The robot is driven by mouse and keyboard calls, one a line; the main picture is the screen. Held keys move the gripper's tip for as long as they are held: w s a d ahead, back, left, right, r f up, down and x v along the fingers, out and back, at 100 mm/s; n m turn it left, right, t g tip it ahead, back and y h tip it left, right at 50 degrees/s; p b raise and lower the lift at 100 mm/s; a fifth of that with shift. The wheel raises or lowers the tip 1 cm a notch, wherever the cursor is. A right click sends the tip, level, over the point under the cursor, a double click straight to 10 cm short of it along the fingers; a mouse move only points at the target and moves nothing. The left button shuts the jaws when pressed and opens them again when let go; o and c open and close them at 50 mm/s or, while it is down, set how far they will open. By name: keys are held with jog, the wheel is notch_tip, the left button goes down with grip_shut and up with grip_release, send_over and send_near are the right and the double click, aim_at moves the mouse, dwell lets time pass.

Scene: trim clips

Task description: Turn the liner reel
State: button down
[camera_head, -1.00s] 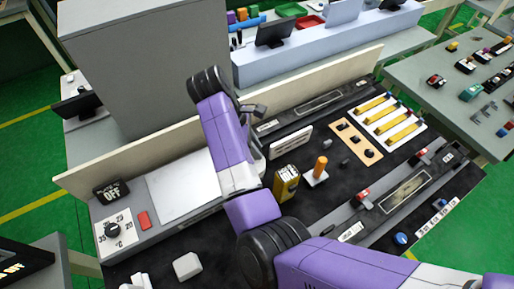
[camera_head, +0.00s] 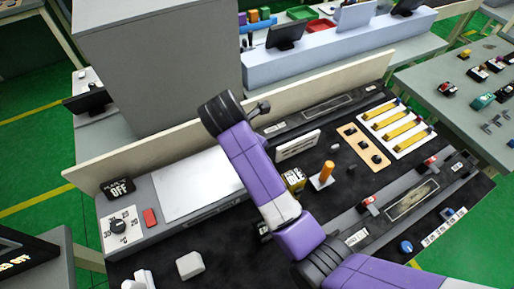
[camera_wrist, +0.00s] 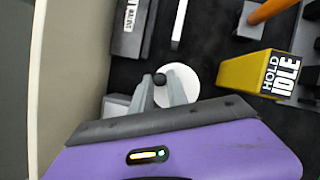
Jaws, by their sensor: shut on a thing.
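A round white disc (camera_wrist: 188,73), which looks like the liner reel, lies flat on the dark bench top in the wrist view. A small black knob (camera_wrist: 159,79) stands at its left edge. My gripper (camera_wrist: 160,84) has its two grey fingers on either side of this knob and is shut on it. In the head view my purple arm hides the disc, the knob and my fingers. A yellow block labelled HOLD IDLE (camera_wrist: 250,73) stands right of the disc. It also shows in the head view (camera_head: 294,179), partly behind my arm.
An orange peg (camera_head: 327,171) stands on a white base right of the yellow block. A white panel (camera_head: 196,187) and a temperature dial (camera_head: 118,226) lie to the left. A cream back wall (camera_head: 160,146) runs behind the bench. Slotted rails (camera_head: 412,199) lie to the right.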

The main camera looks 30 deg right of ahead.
jog(key=shift+a+n+t+y, duration=0.15)
jog(key=shift+a+n+t, duration=0.1)
jog(key=shift+n, duration=0.6)
jog(key=shift+a+n+t+y, duration=0.15)
jog(key=shift+n+t, duration=0.1)
jog(key=shift+n, duration=0.6)
jog(key=c, duration=1.3)
grip_release()
